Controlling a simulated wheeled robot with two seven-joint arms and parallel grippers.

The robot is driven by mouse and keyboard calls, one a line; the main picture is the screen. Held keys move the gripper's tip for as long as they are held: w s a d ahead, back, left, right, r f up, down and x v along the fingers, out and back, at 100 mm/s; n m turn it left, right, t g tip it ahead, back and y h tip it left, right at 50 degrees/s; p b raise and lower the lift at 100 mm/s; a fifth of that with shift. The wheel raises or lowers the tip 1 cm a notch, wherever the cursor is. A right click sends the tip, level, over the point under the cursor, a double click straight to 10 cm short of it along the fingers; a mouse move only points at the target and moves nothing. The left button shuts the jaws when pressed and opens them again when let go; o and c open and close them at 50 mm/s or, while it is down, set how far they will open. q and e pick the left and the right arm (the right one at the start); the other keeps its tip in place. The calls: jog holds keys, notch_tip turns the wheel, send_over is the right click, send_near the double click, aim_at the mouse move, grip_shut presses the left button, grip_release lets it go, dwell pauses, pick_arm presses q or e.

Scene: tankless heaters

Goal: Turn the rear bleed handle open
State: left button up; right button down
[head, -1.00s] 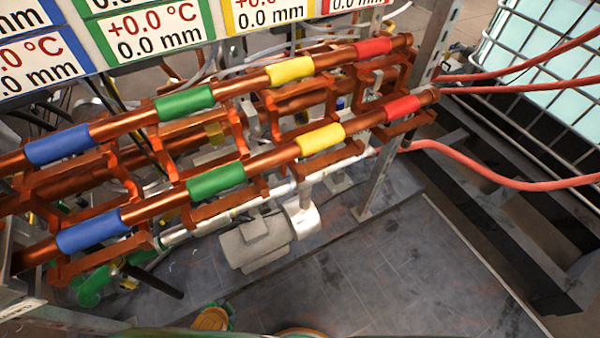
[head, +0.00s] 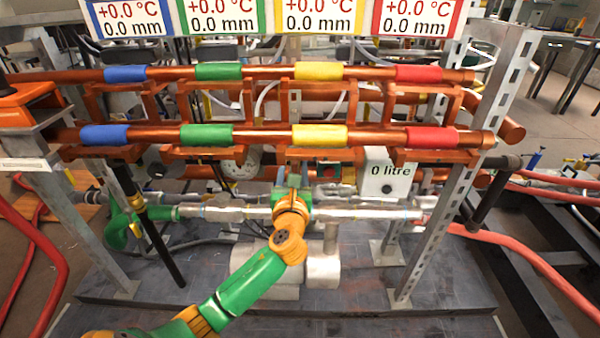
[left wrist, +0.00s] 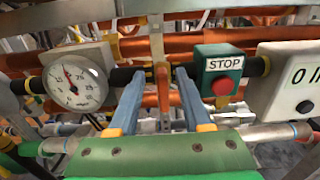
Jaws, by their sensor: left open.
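My left arm reaches up from the bottom of the head view. Its gripper (head: 293,184) is at the pipe rack, below the lower copper pipe. In the left wrist view the two blue fingers of the left gripper (left wrist: 157,76) are open. A narrow upright orange-brown bar (left wrist: 163,88) shows between them, with gaps at its sides; I cannot tell whether it is the rear bleed handle. No handle can be named for sure as the rear bleed one. My right gripper is not in view.
A round gauge (left wrist: 75,83) is left of the fingers. A red STOP button (left wrist: 222,85) is close on the right, beside a "0 litre" box (head: 390,173). Copper pipes (head: 250,135) with coloured bands cross above. A steel post (head: 455,190) stands at right.

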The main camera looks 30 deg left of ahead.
pick_arm(q)
jog(key=shift+w+a, duration=0.35)
jog(key=shift+w, duration=0.25)
jog(key=shift+w+a, duration=0.1)
jog(key=shift+w, duration=0.25)
grip_shut()
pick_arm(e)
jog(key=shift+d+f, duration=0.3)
